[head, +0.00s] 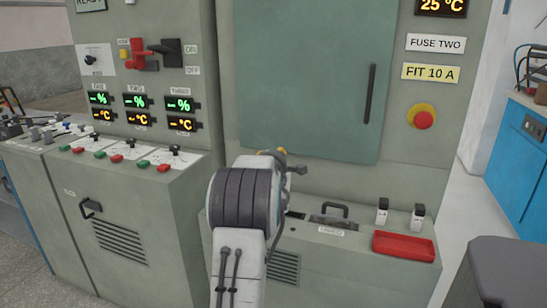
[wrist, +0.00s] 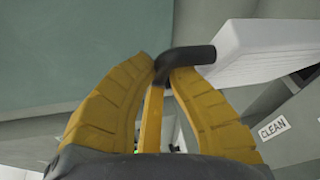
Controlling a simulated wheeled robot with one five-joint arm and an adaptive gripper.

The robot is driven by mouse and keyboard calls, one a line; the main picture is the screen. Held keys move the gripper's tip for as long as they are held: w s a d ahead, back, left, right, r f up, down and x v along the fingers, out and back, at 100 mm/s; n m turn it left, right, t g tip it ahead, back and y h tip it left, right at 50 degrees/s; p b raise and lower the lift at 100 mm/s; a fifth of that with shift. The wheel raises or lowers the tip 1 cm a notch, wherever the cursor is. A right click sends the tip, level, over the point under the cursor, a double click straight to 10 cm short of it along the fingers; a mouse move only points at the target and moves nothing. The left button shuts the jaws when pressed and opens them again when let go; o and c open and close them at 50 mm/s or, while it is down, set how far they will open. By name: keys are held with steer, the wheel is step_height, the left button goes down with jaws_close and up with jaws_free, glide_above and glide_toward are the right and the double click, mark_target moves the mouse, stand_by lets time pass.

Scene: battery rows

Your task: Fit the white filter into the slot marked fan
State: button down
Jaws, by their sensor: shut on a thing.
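In the wrist view my gripper (wrist: 165,72) has its yellow fingers closed on the dark handle of the white filter (wrist: 250,45). The filter is a pale, ribbed block that extends to the right, past the frame edge. It is held above a grey surface. In the head view my arm covers most of the gripper and I cannot make out the filter; only a bit of yellow shows beyond the arm. No slot marked fan can be read in either view.
A label reading CLEAN (wrist: 273,128) shows at the wrist view's lower right. On the cabinet ledge stand a dark handle (head: 333,212), a red tray (head: 404,246) and two small white-and-black items (head: 382,211). The left console (head: 120,215) has switches and another handle (head: 90,207).

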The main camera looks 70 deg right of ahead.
steer(key=shift+f+b, duration=0.4)
steer(key=shift+b, duration=0.05)
steer(key=c, duration=1.3)
jaws_free()
steer(key=shift+r, duration=0.1)
